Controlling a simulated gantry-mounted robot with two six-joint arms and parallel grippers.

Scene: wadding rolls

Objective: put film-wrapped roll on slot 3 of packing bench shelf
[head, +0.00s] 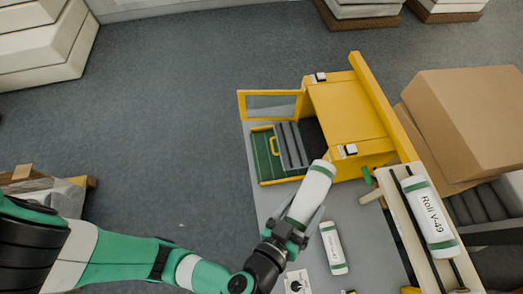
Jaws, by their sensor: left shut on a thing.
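My left gripper (295,222) is shut on a white roll (312,188) with green end bands. It holds the roll tilted, its far end pointing toward the yellow cabinet; whether it is film-wrapped is too small to tell. A second white roll (333,250) with green bands lies on the grey bench top (268,205), right of the gripper. A roll marked "Roll V-49" (430,218) lies on a pale wooden rack (398,212) at the right. No slot numbers are readable. My right gripper is not in view.
A yellow cabinet (352,110) stands at the bench's back, its framed door (271,105) open. A green tray (263,158) and grey slatted piece (291,146) sit at its opening. Cardboard boxes (465,115) stand right. A small white plate (297,282) lies in front.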

